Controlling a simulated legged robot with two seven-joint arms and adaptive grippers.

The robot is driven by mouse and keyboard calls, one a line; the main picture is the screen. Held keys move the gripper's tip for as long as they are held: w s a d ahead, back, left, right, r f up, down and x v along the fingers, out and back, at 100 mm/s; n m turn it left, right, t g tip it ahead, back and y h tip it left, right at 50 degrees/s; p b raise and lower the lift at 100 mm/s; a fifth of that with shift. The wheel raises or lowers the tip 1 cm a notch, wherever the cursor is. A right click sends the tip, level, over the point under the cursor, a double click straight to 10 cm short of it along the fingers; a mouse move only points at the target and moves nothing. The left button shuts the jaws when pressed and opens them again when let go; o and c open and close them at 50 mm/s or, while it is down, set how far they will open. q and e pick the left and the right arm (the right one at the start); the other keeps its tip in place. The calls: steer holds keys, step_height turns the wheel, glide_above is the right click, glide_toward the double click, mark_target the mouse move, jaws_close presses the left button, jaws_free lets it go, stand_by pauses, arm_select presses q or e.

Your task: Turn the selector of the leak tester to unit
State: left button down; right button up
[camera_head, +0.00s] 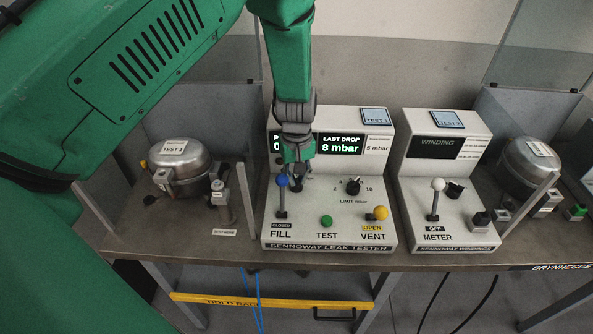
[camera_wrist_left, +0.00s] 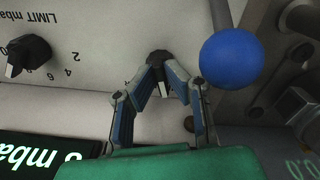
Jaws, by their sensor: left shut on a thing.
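The white leak tester (camera_head: 325,203) stands on the bench, with a blue-knobbed FILL lever (camera_head: 282,182) marked CLOSED, a green TEST button (camera_head: 326,221), a yellow VENT lever (camera_head: 380,213) marked OPEN and a LIMIT mbar knob (camera_head: 353,187). Its display reads LAST DROP 8 mbar. My left gripper (camera_head: 298,171) reaches down in front of the display. In the left wrist view its fingers (camera_wrist_left: 163,82) are shut on the dark selector knob (camera_wrist_left: 158,59), beside the blue ball (camera_wrist_left: 229,59). The selector's position labels are hidden or unreadable. My right gripper is out of view.
A compressor (camera_head: 180,165) stands at the left, with a small fitting (camera_head: 222,200) near the tester. A winding meter (camera_head: 440,190) and another compressor (camera_head: 530,165) are to the right. A yellow bar (camera_head: 275,304) runs below the bench edge. My arm fills the upper left.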

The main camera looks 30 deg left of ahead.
arm_select(q)
steer(key=shift+s+d+f+n+p, duration=0.1)
steer(key=shift+n+p, duration=0.15)
steer(key=shift+n, duration=0.3)
steer(key=shift+d+n+p, duration=0.1)
steer(key=shift+n+p, duration=0.1)
steer(key=shift+n, duration=0.35)
steer(key=c, duration=1.6)
jaws_free()
steer(key=shift+c, duration=0.2)
